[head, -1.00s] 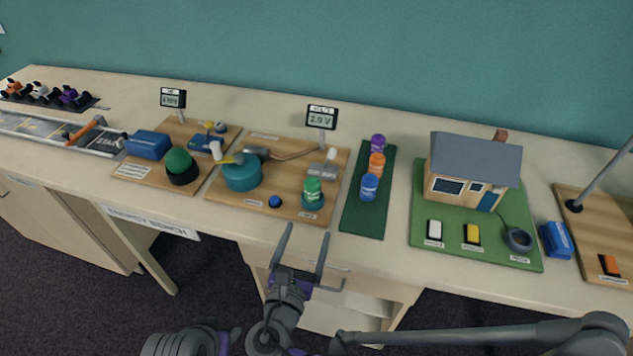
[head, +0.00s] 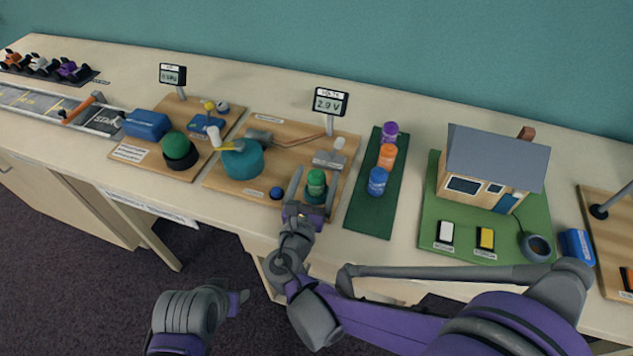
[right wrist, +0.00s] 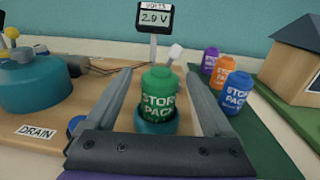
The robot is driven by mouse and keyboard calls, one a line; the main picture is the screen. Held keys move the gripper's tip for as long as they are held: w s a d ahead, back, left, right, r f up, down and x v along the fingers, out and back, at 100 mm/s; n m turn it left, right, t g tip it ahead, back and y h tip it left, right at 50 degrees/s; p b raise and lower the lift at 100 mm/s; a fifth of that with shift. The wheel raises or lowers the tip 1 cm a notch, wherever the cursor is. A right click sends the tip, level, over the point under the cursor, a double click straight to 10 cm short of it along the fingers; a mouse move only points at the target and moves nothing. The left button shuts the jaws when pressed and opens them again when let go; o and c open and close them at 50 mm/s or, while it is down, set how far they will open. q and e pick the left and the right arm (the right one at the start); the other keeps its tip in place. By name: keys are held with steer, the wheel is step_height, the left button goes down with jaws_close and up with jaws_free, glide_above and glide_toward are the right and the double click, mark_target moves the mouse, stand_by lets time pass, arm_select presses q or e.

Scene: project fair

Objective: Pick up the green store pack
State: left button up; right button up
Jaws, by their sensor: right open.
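The green store pack (head: 316,183) stands upright in a teal round holder (head: 316,196) at the front right of a wooden board. My right gripper (head: 311,185) is open, with one finger on each side of the pack. In the right wrist view the green store pack (right wrist: 159,94) shows between the two spread fingers, with its label facing me and a gap on both sides. The teal holder (right wrist: 142,124) shows below it.
Purple, orange and blue packs (head: 378,181) stand in a row on a dark green mat (head: 368,222) to the right. A teal drum (head: 243,160) and a blue button (head: 276,193) are to the left. A volts display (head: 330,102) reading 2.9 V stands behind.

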steer(key=x, duration=0.3)
steer(key=shift+w, duration=0.15)
jaws_close()
stand_by(0.3)
